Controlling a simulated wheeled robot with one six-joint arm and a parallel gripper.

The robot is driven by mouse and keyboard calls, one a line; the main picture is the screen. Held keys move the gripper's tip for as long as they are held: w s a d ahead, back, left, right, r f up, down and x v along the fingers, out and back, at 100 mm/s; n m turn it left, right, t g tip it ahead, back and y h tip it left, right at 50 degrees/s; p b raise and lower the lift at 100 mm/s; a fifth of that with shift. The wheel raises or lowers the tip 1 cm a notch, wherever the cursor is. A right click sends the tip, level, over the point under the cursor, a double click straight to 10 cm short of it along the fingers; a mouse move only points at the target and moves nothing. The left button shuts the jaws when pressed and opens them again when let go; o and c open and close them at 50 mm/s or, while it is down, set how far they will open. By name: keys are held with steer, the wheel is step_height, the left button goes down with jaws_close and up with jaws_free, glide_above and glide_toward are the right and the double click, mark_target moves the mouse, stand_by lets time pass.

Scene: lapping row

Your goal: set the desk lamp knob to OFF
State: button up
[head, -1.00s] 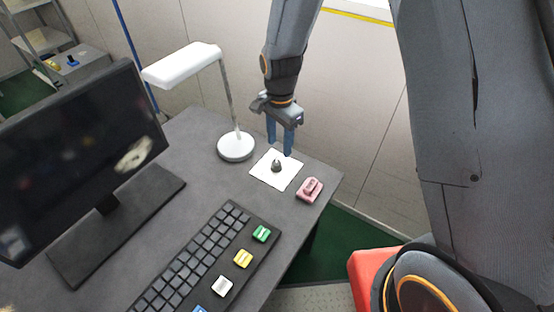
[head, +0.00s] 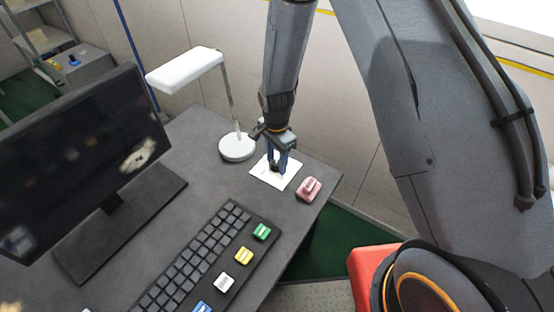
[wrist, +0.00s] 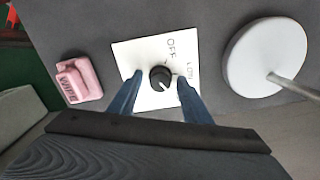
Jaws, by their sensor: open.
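The desk lamp (head: 186,68) stands on the desk, with its round white base (head: 237,147) left of the knob's white plate (head: 262,180). In the wrist view the black knob (wrist: 160,77) sits on this plate (wrist: 125,52), which carries the words OFF and LOW. A light mark on the knob is too small for me to read its setting surely. My gripper (head: 277,168) is over the plate and hides most of the knob in the head view. In the wrist view its blue fingers (wrist: 160,92) are open, one on each side of the knob, apart from it.
A pink block (head: 308,189) marked WIPE lies right of the plate, near the desk edge. A keyboard (head: 195,262) with green, yellow, white and blue blocks on it lies in front. A monitor (head: 85,165) stands at the left.

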steer(key=c, duration=1)
steer(key=shift+c, duration=0.2)
